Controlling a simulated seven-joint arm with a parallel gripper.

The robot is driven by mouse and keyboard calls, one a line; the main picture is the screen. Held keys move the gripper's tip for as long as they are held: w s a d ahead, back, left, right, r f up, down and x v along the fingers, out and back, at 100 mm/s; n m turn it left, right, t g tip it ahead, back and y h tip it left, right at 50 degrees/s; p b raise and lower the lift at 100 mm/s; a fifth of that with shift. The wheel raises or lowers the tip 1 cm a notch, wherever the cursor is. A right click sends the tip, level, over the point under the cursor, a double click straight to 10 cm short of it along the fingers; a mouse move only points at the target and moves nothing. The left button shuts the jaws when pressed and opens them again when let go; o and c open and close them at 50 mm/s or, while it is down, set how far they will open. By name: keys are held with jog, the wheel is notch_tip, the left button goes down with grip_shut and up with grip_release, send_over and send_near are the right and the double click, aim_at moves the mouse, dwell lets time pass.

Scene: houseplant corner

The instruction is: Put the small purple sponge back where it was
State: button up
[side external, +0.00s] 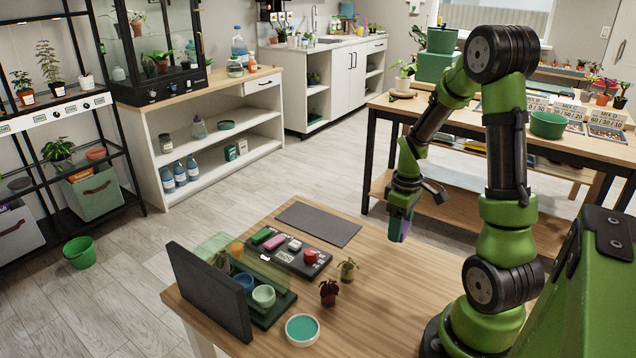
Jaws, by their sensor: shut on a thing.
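My gripper (400,218) hangs above the right part of the wooden table, pointing down. The held thing is clear of the tabletop. A black tray (316,268) lies to the left, holding a green block (262,235), a pink block (275,241), a pale block (295,245) and a red round thing (310,256). Its left part is partly behind a clear green panel (215,243).
A dark flat mat (318,223) lies behind the tray. Two small plants (328,292) (348,269) and a teal-topped dish (302,329) stand in front. A dark upright panel (208,290) and a green tray (273,314) with cups occupy the left. The table's right part is bare.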

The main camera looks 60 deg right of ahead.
jog(key=shift+f, duration=2)
jog(key=shift+f, duration=0.1)
jog(key=o, duration=1)
jog(key=shift+f, duration=0.1)
